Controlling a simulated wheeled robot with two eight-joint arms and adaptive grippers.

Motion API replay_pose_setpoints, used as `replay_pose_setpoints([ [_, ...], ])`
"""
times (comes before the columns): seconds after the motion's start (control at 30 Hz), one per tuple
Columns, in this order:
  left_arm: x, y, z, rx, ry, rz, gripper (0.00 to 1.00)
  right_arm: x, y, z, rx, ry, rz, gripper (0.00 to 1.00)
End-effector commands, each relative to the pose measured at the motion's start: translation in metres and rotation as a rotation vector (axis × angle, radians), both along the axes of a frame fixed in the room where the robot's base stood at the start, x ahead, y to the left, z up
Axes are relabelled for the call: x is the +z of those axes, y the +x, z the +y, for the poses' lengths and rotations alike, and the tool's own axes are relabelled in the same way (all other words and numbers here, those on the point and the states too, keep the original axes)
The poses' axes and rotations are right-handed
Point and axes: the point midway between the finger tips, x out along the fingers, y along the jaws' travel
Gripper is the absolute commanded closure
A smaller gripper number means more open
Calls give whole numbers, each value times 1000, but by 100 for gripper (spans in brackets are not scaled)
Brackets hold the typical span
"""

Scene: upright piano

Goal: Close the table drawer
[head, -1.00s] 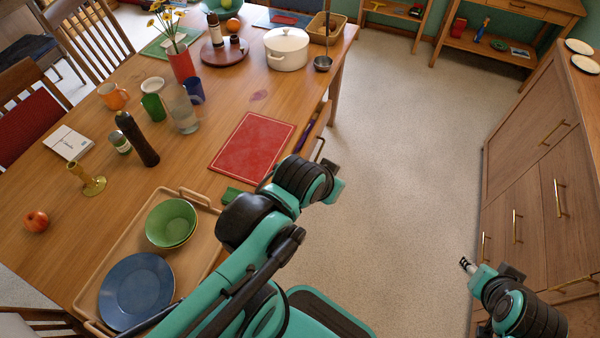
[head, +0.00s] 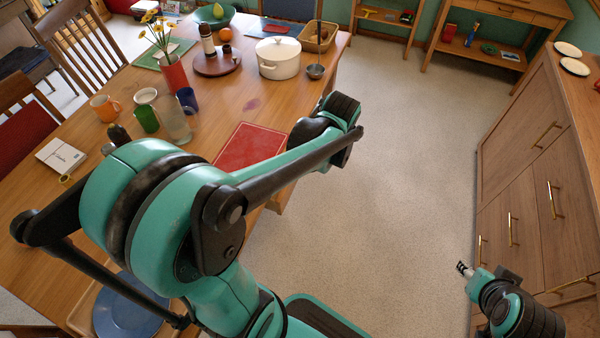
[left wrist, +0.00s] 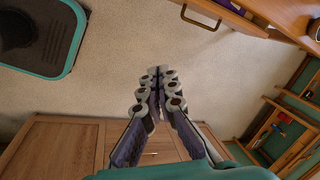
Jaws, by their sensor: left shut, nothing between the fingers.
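The wooden table (head: 140,75) fills the left of the head view. My left arm reaches over its right side and hides most of the drawer there. In the left wrist view, the drawer front (left wrist: 245,22) with its dark handle (left wrist: 202,22) is at the top. A strip of its inside shows behind the front, so it stands open. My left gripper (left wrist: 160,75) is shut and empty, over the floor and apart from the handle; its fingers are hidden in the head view. My right gripper (head: 464,268) is far right, near the cabinet, too small to tell its opening.
A red mat (head: 248,146), a white pot (head: 280,57), a glass pitcher (head: 177,122) and a ladle (head: 316,70) are on the table. A wooden cabinet (head: 525,170) stands at the right. The floor (head: 410,130) between is clear.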

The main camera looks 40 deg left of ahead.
Motion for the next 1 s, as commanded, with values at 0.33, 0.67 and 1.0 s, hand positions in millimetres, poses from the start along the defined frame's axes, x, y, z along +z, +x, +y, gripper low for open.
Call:
replay_pose_setpoints([
  [0.33, -94, 49, 49, -390, 110, 308, 100, 0, 0, 0, 0, 0, 0, 60],
  [0.67, -131, 52, 61, -485, 118, 382, 100, -5, 0, 0, 0, 0, 0, 60],
  [1.0, -199, 48, 77, -483, 117, 380, 100, -36, 0, 0, 0, 0, 0, 60],
])
